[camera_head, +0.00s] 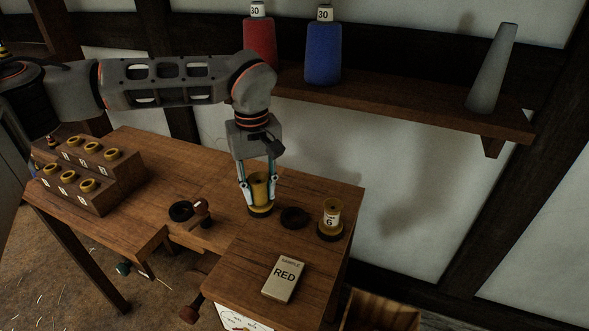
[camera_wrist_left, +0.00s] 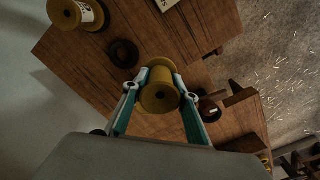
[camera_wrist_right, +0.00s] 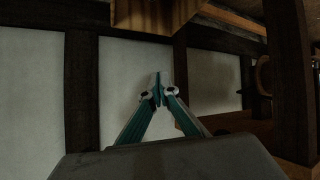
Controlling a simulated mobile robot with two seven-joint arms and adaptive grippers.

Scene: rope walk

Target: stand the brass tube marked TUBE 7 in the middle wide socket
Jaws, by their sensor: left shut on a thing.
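My left gripper (camera_head: 258,192) is shut on a brass-yellow flanged tube (camera_head: 260,188), held upright low over the bench. It also shows in the left wrist view (camera_wrist_left: 160,92), end-on with its central hole; no number is readable on it. Its lower flange is close to the bench; I cannot tell whether it is seated in a dark socket there. An empty black ring socket (camera_head: 294,217) is just to its right; another dark ring (camera_head: 181,211) is to its left. A tube labelled 6 (camera_head: 331,216) stands upright at the right. My right gripper (camera_wrist_right: 160,95) is shut and empty.
A stepped wooden rack (camera_head: 100,195) with several yellow-topped tubes stands at the left. A SAMPLE RED box (camera_head: 284,279) lies in front. The wall shelf (camera_head: 400,97) holds red, blue and grey cones.

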